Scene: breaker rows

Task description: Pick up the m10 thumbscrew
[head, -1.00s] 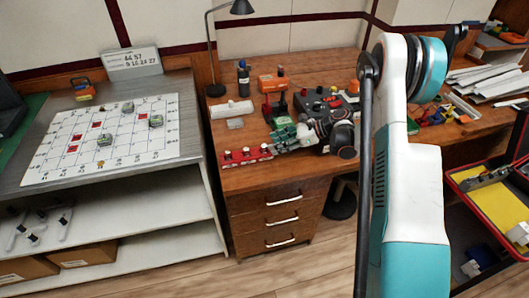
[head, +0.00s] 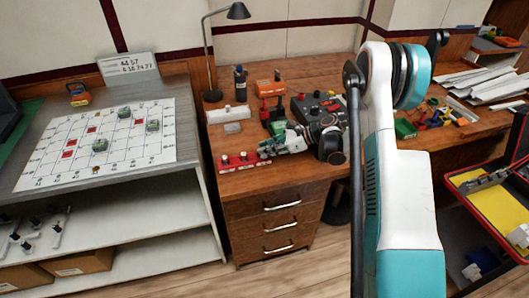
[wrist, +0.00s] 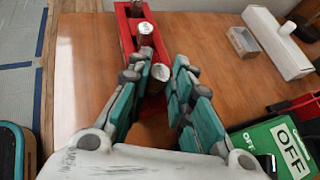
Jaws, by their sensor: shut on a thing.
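A red rack (wrist: 128,30) holds a row of dark red thumbscrews with pale tops. In the head view the rack (head: 232,167) lies at the front left of the wooden desk. My gripper (wrist: 163,72) is shut on the thumbscrew (wrist: 160,75) nearest the wrist camera, at the rack's near end. Two others (wrist: 145,28) stand beyond it. The held thumbscrew still appears at the rack; whether it is lifted cannot be told. No size marking is readable. In the head view my gripper (head: 266,151) reaches the rack's right end, and its fingers hide the held thumbscrew.
A green OFF block (wrist: 265,145) sits close to the right of my gripper. A black control box (head: 318,105) and a lamp (head: 210,60) stand behind. Desk left of the rack is bare.

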